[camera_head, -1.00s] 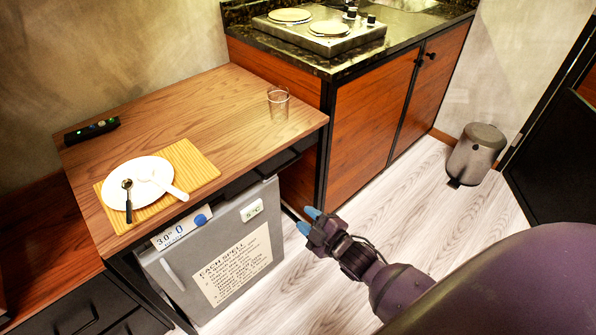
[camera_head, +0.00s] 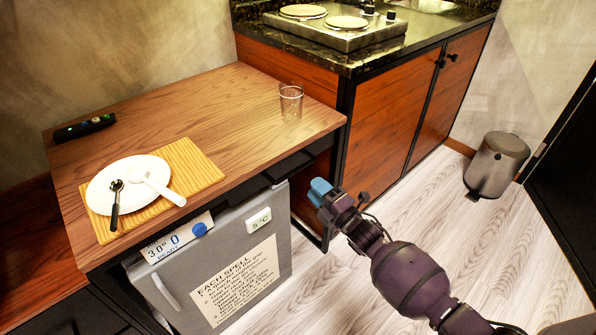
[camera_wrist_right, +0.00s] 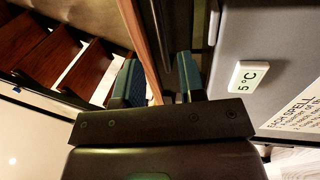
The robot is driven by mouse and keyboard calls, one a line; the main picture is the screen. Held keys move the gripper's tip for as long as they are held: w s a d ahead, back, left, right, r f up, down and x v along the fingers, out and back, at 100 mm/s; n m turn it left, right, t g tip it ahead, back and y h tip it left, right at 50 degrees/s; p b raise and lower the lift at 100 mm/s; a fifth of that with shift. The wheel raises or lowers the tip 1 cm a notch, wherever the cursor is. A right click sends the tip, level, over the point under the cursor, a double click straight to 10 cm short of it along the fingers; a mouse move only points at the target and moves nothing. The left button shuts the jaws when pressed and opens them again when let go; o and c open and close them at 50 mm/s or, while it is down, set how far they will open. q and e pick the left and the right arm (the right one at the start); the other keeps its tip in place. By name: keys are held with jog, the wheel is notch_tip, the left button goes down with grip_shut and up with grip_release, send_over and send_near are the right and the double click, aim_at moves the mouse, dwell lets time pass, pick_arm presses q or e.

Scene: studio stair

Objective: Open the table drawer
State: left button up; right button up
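The wooden table (camera_head: 240,100) stands at the left in the head view. Its dark drawer front (camera_head: 290,166) lies in shadow under the tabletop's front edge, above the grey fridge; I cannot tell clearly where its handle is. My right gripper (camera_head: 320,190) is just in front of the table's right front part, apart from it as far as I can see. In the right wrist view, the two blue fingertips (camera_wrist_right: 160,80) are apart with nothing held. The tabletop edge (camera_wrist_right: 146,45) and a dark strip show beyond the gap between them. My left gripper is not in view.
A grey fridge (camera_head: 215,255) with signs stands under the table. On top are a glass (camera_head: 291,102), a white plate (camera_head: 130,170) on a mat with cutlery, and a black remote (camera_head: 84,128). A cabinet (camera_head: 395,110) stands right. Floor is free in front, short of a bin (camera_head: 496,165).

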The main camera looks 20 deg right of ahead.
aim_at(296, 169)
jog(key=b+x, duration=0.1)
jog(key=x, duration=0.7)
grip_shut()
